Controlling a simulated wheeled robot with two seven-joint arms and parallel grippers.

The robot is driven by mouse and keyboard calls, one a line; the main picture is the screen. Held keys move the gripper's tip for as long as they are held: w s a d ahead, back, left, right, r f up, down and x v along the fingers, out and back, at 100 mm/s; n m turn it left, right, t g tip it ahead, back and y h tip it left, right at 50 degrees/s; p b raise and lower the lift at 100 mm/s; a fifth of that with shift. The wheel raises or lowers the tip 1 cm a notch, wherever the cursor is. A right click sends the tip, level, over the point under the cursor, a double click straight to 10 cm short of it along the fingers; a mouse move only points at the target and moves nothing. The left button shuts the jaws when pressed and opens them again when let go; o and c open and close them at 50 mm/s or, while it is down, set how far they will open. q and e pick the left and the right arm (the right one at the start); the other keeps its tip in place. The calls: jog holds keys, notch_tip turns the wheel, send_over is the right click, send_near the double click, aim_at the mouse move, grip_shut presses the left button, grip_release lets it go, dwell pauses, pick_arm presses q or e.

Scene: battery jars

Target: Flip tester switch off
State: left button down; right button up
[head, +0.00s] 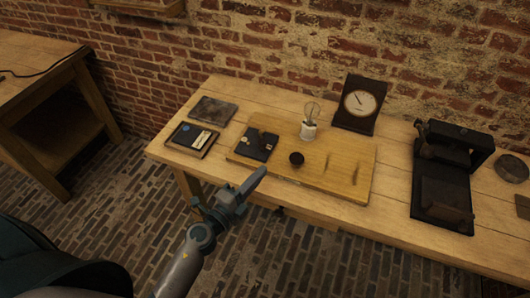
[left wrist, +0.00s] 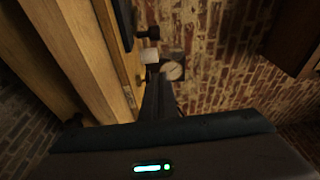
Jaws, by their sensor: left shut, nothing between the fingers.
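A wooden board (head: 318,184) lies on the table. On it sit a dark flat block (head: 257,145) with small fittings, a glass bulb in a white holder (head: 309,130), and a small dark round knob or cup (head: 296,159). I cannot tell which part is the tester switch or how it is set. A dial gauge (head: 359,103) stands behind the board. My left gripper (head: 258,178) is shut and empty, near the table's front edge and apart from the board's items. My right gripper is out of view.
A dark slab (head: 213,111) and a dark tray with a pale label (head: 192,139) lie at the table's left end. A black press-like device (head: 443,190) stands at the right. A brick wall is behind. Another wooden table (head: 38,50) is at far left.

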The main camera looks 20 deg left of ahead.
pick_arm(q)
jog(key=shift+w, duration=0.1)
jog(key=p+x, duration=0.1)
jog(key=x, duration=0.9)
jog(key=shift+w+r, duration=0.1)
jog(key=shift+s+a, duration=0.2)
jog(key=shift+a, duration=1.05)
jog(key=shift+s+a, duration=0.1)
jog(key=shift+a, duration=0.65)
